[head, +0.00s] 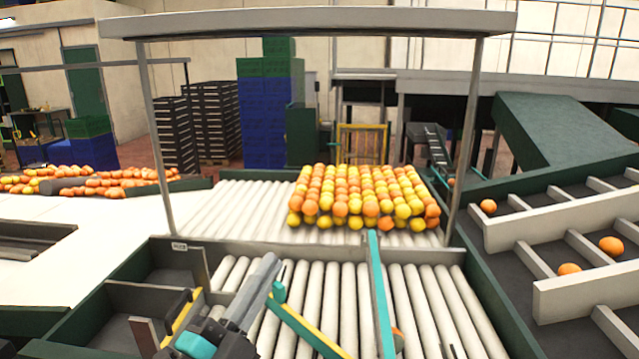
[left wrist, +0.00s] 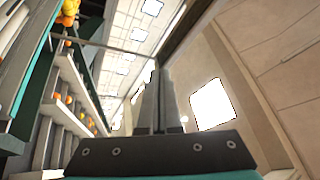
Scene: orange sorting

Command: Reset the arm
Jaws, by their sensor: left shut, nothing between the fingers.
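My left gripper (head: 270,262) reaches in from the lower left in the head view, above the near roller bed, with its grey fingers together. In the left wrist view the two fingers (left wrist: 155,95) stand side by side, shut, with nothing between them and the ceiling and wall behind. My right gripper is not in view. A large block of oranges and yellow fruit (head: 362,196) sits on the far rollers, beyond the gripper and apart from it.
Near rollers (head: 425,300) lie below the arm, crossed by a teal bar (head: 378,290) and a yellow-and-teal bar (head: 315,330). A grey overhead frame (head: 310,22) stands on thin posts. Sorting lanes (head: 545,225) with a few oranges (head: 611,245) are at right. Blue crates (head: 265,120) stack behind.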

